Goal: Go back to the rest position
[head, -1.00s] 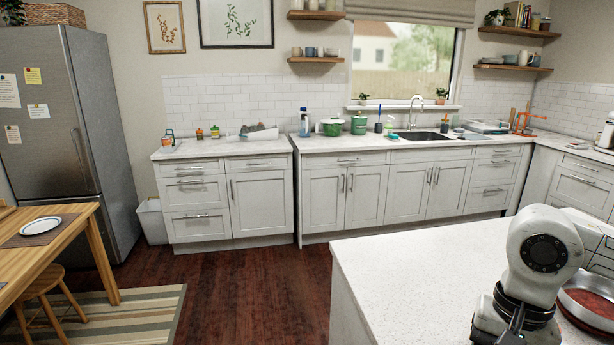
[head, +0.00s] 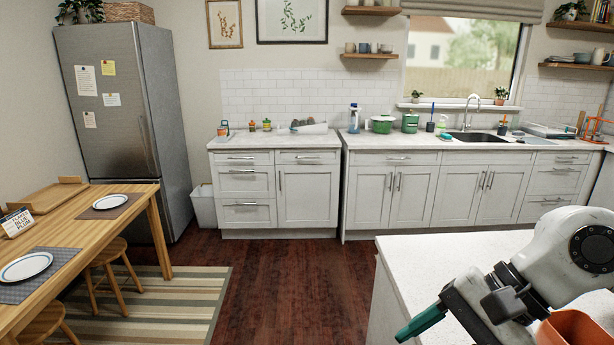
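My gripper (head: 422,320) is at the lower right of the head view, over the white-topped counter (head: 452,248). A teal piece with a dark base sticks out from its end toward the lower left; I cannot tell whether it is a finger or something held. The rest of the gripper is cut off or turned away, so its opening is hidden. The white arm is folded, with its rounded joint at the right edge.
An orange container (head: 574,330) is close beside the arm at the bottom right. A wooden table (head: 100,212) with plates and a stool (head: 110,262) stand at the left. Dark wooden floor (head: 285,280) is clear between. Back counters (head: 275,142) hold several small items.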

